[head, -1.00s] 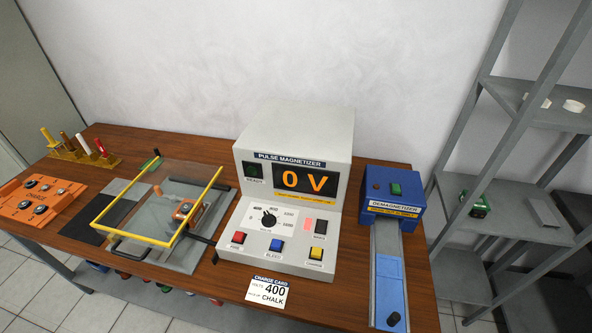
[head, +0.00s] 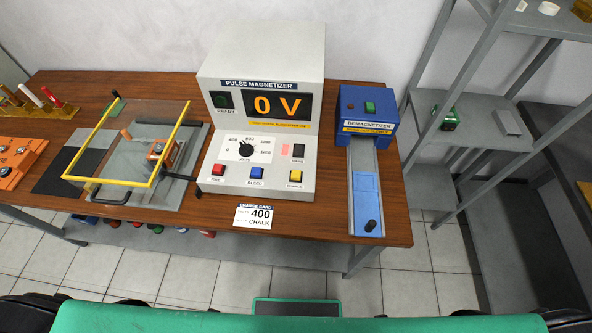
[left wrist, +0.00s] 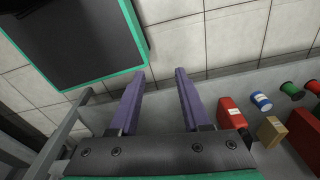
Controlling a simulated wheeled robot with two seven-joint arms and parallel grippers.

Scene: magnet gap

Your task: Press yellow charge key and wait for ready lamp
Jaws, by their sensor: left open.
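The pulse magnetizer (head: 232,140) is a pale box on the wooden bench in the head view. Its display (head: 276,105) reads 0 V. The ready lamp (head: 222,100) at its upper left looks dark green and unlit. The yellow charge key (head: 295,176) is at the right of the lower key row, beside the blue bleed key (head: 256,173) and a red key (head: 218,170). My left gripper (left wrist: 163,72) shows in the left wrist view with its two purple fingers apart and nothing between them. It is away from the keys. My right gripper is not in view.
Red, blue and green items (left wrist: 262,102) lie on a lower shelf. Grey shelving is at the right.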

